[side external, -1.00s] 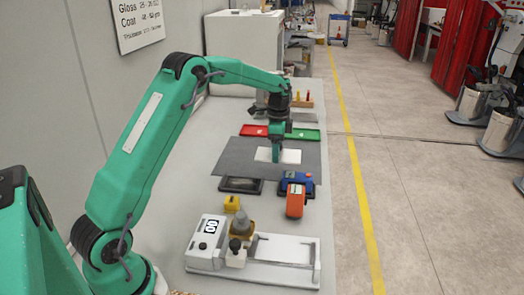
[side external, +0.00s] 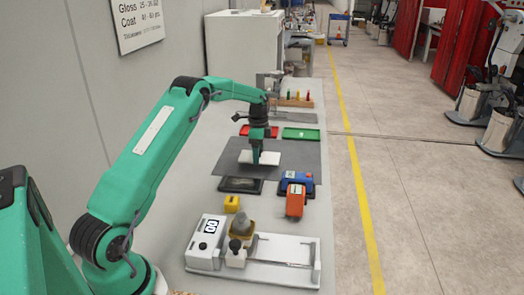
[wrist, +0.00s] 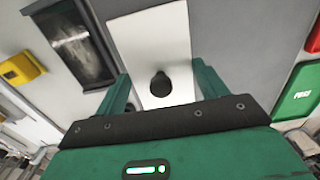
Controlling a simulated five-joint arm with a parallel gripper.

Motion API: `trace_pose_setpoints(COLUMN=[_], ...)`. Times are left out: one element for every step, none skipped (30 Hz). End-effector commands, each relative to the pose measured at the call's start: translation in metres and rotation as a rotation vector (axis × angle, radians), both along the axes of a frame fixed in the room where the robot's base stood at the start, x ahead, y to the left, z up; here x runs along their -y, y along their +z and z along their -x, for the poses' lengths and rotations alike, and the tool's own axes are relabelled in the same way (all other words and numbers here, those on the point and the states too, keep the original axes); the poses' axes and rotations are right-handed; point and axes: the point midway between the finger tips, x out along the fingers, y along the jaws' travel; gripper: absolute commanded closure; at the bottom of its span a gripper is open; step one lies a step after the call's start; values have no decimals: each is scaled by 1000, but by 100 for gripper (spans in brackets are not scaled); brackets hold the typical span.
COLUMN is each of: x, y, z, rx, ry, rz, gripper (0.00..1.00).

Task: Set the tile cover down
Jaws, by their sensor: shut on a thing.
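The tile cover, which I take to be the white rectangular plate (side external: 272,160) with a dark round spot or knob, is at my gripper (side external: 256,161) above the dark grey mat (side external: 300,160). In the wrist view the white plate (wrist: 150,35) runs between my fingers (wrist: 160,76), with the dark spot between the fingertips. My gripper is shut on the cover. I cannot tell whether the plate touches the mat or hangs just above it.
A red tray (side external: 246,131) and a green tray (side external: 301,134) lie behind the mat. A black panel (side external: 240,186), a blue-and-orange device (side external: 296,195), a yellow block (side external: 232,203) and the white coater (side external: 270,272) stand in front. The bench's right edge is near.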

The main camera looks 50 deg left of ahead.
Motion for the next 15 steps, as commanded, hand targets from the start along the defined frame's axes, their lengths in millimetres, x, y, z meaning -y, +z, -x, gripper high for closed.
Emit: trace_pose_setpoints(x=[0, 0, 0, 0, 0, 0, 0, 0, 0, 0, 0, 0, 0, 0, 0], y=[0, 0, 0, -1, -2, -4, -6, -9, -13, -16, -20, -25, -28, -31, -34], z=[0, 0, 0, 0, 0, 0, 0, 0, 0, 0, 1, 0, 0, 0, 0], rx=[1, 1, 1, 0, 0, 0, 0, 0, -1, -2, -3, -2, -1, -1, -1], ry=[0, 0, 0, 0, 0, 0, 0, 0, 0, 0, 0, 0, 0, 0, 0], rz=[-1, -1, -1, 0, 0, 0, 0, 0, 1, 1, 1, 1, 1, 1, 1], gripper=[51, 51, 51, 51, 51, 51, 51, 51, 51, 51, 51, 51, 51, 51, 51])
